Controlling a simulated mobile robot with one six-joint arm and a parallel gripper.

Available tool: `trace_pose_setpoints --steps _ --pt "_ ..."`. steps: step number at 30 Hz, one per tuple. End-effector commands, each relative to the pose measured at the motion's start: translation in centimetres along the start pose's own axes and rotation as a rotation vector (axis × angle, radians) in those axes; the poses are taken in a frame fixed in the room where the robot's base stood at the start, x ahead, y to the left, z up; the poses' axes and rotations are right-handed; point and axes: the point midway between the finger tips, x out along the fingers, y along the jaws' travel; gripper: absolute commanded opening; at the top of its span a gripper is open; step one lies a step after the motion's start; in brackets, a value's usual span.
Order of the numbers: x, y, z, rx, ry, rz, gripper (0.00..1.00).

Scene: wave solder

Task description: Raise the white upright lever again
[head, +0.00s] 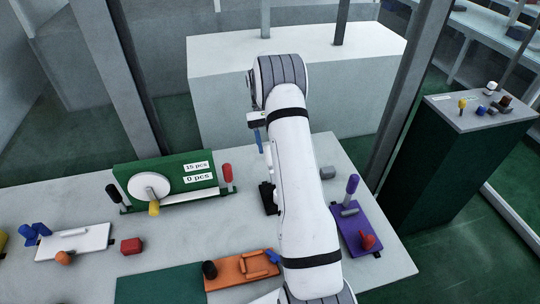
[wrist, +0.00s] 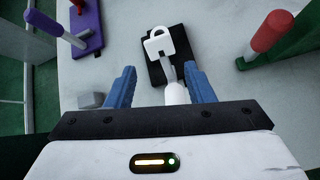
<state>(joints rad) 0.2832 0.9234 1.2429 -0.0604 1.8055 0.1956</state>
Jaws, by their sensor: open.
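The white lever (wrist: 177,93) stands on a small black base (wrist: 153,72), with a white bracket (wrist: 159,42) at its far side. Its rounded white end points up toward the wrist camera, between my two blue fingers, nearer the right one. My gripper (wrist: 160,72) is open, with a gap on both sides of the lever; I see no contact. In the head view, my gripper (head: 257,138) is above and behind the black base (head: 267,192). A white piece of the lever (head: 268,158) shows beside my arm, which hides the rest.
A green box (head: 165,182) with a red handle (head: 227,172) stands to the left. A purple plate (head: 357,229) with a purple lever and a grey block (head: 327,172) are to the right. An orange plate (head: 225,275) lies in front. Bare table surrounds the black base.

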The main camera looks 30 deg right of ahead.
Motion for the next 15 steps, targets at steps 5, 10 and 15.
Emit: trace_pose_setpoints --steps 5,10,15 --pt "-1.08 0.3 1.13 0.0 0.001 0.0 0.48" --pt "-1.26 0.36 1.33 0.0 0.001 0.0 0.48" --pt "-1.25 0.35 1.34 -0.001 0.001 0.0 0.44"
